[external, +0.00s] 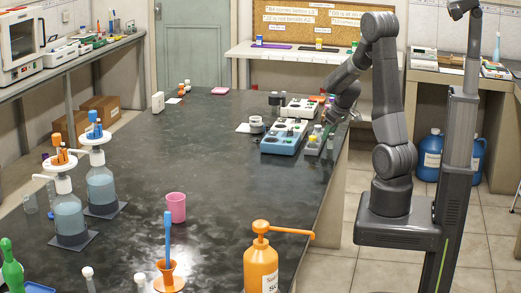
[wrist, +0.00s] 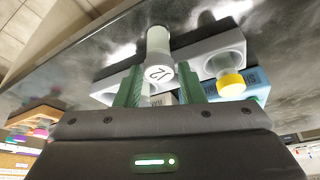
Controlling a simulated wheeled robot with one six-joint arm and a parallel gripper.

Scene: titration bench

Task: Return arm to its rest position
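My arm reaches left from its column over the bench's right edge. My gripper (external: 328,120) is low over a small grey rack (external: 314,146) there. In the wrist view its two green fingers (wrist: 159,72) stand apart with gaps on both sides of a vial with a white, marked cap (wrist: 159,73). The vial seems to stand in the light grey rack (wrist: 190,58). How far the fingertips reach down beside it is hard to tell. A yellow-capped vial (wrist: 231,84) stands in the rack to the right.
A blue-and-white instrument (external: 284,138) and a white one (external: 300,108) stand close to my gripper. A white pot (external: 256,124) is to their left.

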